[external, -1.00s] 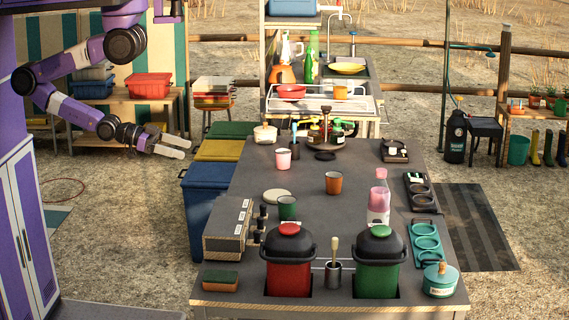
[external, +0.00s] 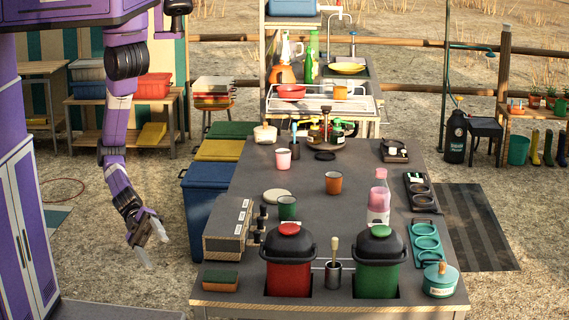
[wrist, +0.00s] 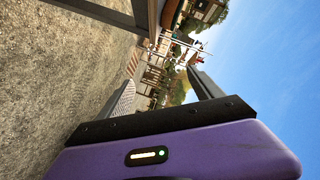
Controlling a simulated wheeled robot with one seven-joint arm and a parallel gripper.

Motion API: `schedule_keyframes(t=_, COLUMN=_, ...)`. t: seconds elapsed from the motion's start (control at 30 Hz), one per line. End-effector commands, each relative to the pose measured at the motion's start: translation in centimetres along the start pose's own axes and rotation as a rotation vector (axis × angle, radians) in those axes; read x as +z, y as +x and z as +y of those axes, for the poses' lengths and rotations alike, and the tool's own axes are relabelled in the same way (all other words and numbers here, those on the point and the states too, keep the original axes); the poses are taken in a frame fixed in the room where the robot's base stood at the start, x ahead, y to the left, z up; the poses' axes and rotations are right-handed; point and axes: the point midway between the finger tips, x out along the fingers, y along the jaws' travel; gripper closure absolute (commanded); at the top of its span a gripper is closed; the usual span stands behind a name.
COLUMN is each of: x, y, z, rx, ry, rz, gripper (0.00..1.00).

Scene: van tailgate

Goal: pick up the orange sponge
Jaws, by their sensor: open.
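The orange sponge (external: 221,281) lies flat at the near left corner of the dark table (external: 330,215). Its top looks dark green and its side orange-brown. My gripper (external: 155,256) hangs to the left of the table, over the ground. It points downward, is open with nothing between its fingers, and is apart from the sponge. In the wrist view the sponge does not show; sandy ground, sky and a purple panel of my body (wrist: 180,152) fill the picture.
A grey box with black knobs (external: 228,230) stands behind the sponge. A red pot (external: 288,262) and a green pot (external: 379,265) sit to its right. A blue bin (external: 204,205) stands beside the table's left edge. The ground around my gripper looks clear.

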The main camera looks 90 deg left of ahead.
Motion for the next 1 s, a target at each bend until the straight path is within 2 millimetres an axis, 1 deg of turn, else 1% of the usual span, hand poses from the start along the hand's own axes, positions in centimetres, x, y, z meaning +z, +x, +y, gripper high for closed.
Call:
schedule_keyframes(t=0.03, x=-1.8, y=2.0, z=0.8, rx=0.009, ry=0.092, rz=0.035, gripper=0.25)
schedule_keyframes(t=0.1, x=-2.8, y=4.4, z=0.9, rx=0.015, ry=0.231, rz=0.024, gripper=0.25)
schedule_keyframes(t=0.17, x=-2.7, y=6.6, z=0.1, rx=0.015, ry=0.349, rz=-0.020, gripper=0.25)
schedule_keyframes(t=0.2, x=-2.5, y=8.1, z=-0.6, rx=0.013, ry=0.425, rz=-0.058, gripper=0.25)
schedule_keyframes(t=0.3, x=-2.3, y=11.3, z=-2.7, rx=0.014, ry=0.610, rz=-0.166, gripper=0.25)
schedule_keyframes(t=0.4, x=-2.1, y=14.0, z=-4.7, rx=0.038, ry=0.803, rz=-0.294, gripper=0.25)
schedule_keyframes(t=0.5, x=-1.9, y=15.8, z=-6.4, rx=0.093, ry=0.984, rz=-0.430, gripper=0.25)
schedule_keyframes(t=0.63, x=-2.4, y=16.9, z=-8.5, rx=0.193, ry=1.182, rz=-0.595, gripper=0.25)
schedule_keyframes(t=0.73, x=-2.5, y=16.8, z=-9.3, rx=0.317, ry=1.328, rz=-0.714, gripper=0.25)
schedule_keyframes(t=0.77, x=-2.2, y=16.6, z=-9.1, rx=0.366, ry=1.373, rz=-0.743, gripper=0.25)
schedule_keyframes(t=0.9, x=0.6, y=15.1, z=-7.0, rx=0.587, ry=1.557, rz=-0.816, gripper=0.25)
schedule_keyframes(t=1.0, x=2.3, y=14.2, z=-5.8, rx=0.696, ry=1.638, rz=-0.829, gripper=0.25)
